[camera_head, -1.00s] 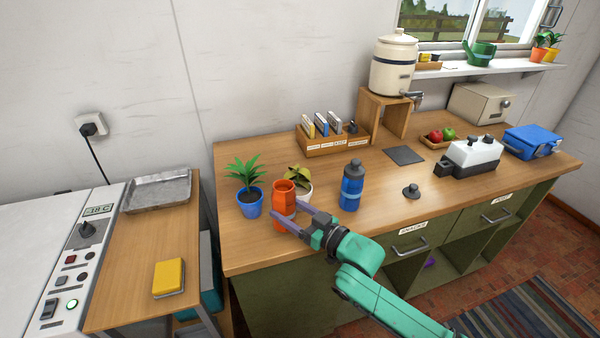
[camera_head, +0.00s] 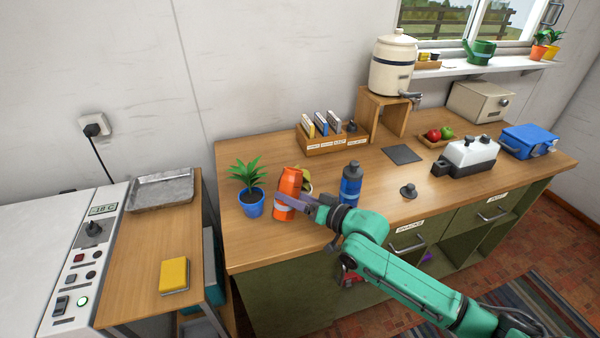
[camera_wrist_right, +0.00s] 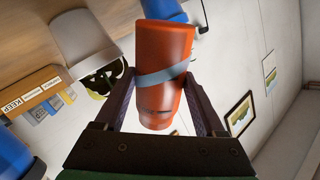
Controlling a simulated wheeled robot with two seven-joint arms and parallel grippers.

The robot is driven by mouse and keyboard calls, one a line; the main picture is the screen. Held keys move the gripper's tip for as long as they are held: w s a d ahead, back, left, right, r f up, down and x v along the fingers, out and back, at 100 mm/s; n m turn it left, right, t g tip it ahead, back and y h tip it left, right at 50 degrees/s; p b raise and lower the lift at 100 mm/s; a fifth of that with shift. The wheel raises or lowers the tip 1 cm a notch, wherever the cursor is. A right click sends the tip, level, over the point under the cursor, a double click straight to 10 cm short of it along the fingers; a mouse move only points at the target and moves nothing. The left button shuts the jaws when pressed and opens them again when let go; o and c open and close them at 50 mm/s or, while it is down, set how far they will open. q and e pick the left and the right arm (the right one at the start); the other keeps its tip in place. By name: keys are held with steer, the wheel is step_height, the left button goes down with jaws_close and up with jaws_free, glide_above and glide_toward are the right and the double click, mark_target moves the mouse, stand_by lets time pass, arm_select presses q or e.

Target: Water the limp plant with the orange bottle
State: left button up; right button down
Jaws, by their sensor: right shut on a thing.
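The orange bottle (camera_head: 289,181) has a pale band and is in my right gripper (camera_head: 286,205), whose fingers sit on both sides of it in the right wrist view (camera_wrist_right: 160,78). It appears slightly raised above the bench and leans a little, its top toward the right. The limp plant (camera_head: 306,180) stands just behind the bottle, mostly hidden by it in the head view. In the wrist view its pale pot (camera_wrist_right: 85,38) and drooping leaves (camera_wrist_right: 100,80) show upside down, left of the bottle and apart from it. My left gripper is out of view.
A blue pot with an upright plant (camera_head: 251,205) stands close left of the bottle. A blue bottle (camera_head: 350,188) stands to the right, with a dark knobbed lid (camera_head: 408,191) beyond it. A wooden organiser (camera_head: 328,140) is behind. The bench front left is clear.

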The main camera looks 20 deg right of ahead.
mark_target(293, 187)
steer(key=shift+w+d+r+m, duration=0.15)
steer(key=shift+r+m, duration=0.25)
steer(key=shift+r, duration=0.05)
steer(key=shift+w+f+m+g+b, duration=0.1)
steer(key=shift+f+m+g+b, duration=0.25)
steer(key=shift+m, duration=0.45)
steer(key=shift+r, duration=0.15)
steer(key=shift+s+r+m+g+p, duration=0.2)
steer(key=shift+r+m+g+p, duration=0.2)
steer(key=shift+m+p, duration=0.25)
stand_by(1.0)
steer(key=shift+r+m+g+y+p, duration=0.4)
steer(key=shift+r+m+g+y, duration=0.1)
steer(key=shift+r+m, duration=0.75)
stand_by(3.7)
